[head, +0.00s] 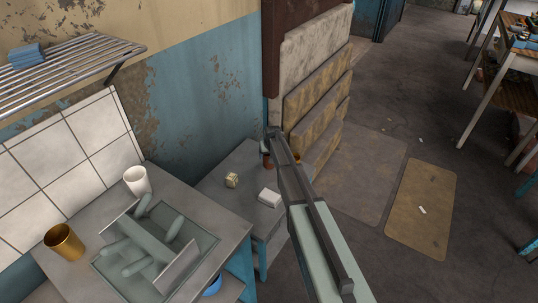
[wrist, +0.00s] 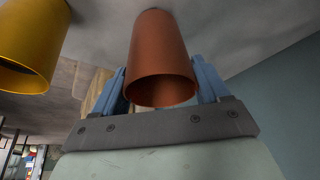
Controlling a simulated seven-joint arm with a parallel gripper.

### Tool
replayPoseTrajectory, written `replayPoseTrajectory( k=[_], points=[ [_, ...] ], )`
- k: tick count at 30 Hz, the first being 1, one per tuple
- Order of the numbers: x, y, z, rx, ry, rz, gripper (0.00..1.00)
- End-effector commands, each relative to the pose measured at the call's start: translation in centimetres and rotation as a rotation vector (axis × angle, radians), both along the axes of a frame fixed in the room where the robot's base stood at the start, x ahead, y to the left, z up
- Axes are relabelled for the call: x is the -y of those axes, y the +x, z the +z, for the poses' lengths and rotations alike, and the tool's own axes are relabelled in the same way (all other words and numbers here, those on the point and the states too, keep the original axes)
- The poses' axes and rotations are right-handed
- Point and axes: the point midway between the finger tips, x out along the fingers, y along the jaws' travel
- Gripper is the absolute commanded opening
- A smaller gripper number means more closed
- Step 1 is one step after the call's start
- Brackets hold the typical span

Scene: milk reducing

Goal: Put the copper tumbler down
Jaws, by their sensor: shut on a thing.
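The copper tumbler (wrist: 162,50) fills the middle of the wrist view, its open rim toward the camera. My gripper (wrist: 160,75) has its blue fingers on either side of it and is shut on it. In the head view my gripper (head: 268,148) is at the far end of my arm, over the back of the grey side table (head: 212,185). The copper tumbler (head: 267,161) shows there only as a small reddish-brown patch beside my arm. I cannot tell whether its base touches the surface.
A yellow tumbler (wrist: 28,45) stands close to the left in the wrist view. A patterned cube (head: 232,180) and a white block (head: 269,197) lie on the side table.

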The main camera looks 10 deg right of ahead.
Motion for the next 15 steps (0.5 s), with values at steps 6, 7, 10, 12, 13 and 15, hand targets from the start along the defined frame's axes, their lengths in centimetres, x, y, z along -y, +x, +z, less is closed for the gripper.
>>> replayPoseTrajectory(
  k=[6, 7, 10, 12, 13, 15],
  points=[
    [0.00, 0.00, -0.14, 0.001, 0.000, 0.000, 0.43],
    [0.00, 0.00, -0.14, 0.001, 0.000, 0.000, 0.43],
    [0.00, 0.01, -0.29, 0.001, 0.000, 0.000, 0.43],
    [0.00, 0.02, -0.47, 0.001, 0.000, 0.000, 0.43],
    [0.00, 0.02, -0.46, 0.001, 0.000, 0.000, 0.76],
    [0.00, 0.01, -0.44, 0.001, 0.000, 0.000, 0.83]
  ],
)
